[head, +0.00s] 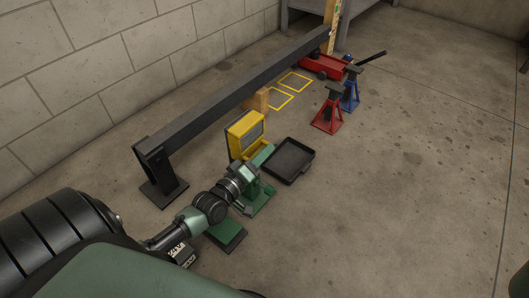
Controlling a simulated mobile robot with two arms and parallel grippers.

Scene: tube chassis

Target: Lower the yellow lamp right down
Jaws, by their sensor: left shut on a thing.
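The yellow lamp (243,130) is in the middle of the head view, a boxy yellow frame around a dark face. It is in front of the long dark beam. My left arm reaches in from the lower left, and its gripper (263,159) is at the lamp's lower right side. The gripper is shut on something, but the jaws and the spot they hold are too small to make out. I cannot tell whether the lamp's lower edge touches the floor. My right gripper is out of view.
A black tray (290,160) lies just right of the lamp. The dark beam (240,88) runs behind it. Red (329,112) and blue (351,92) stands and a red trolley jack (326,66) are farther back. Yellow outlines (294,82) mark the floor. The floor at right is clear.

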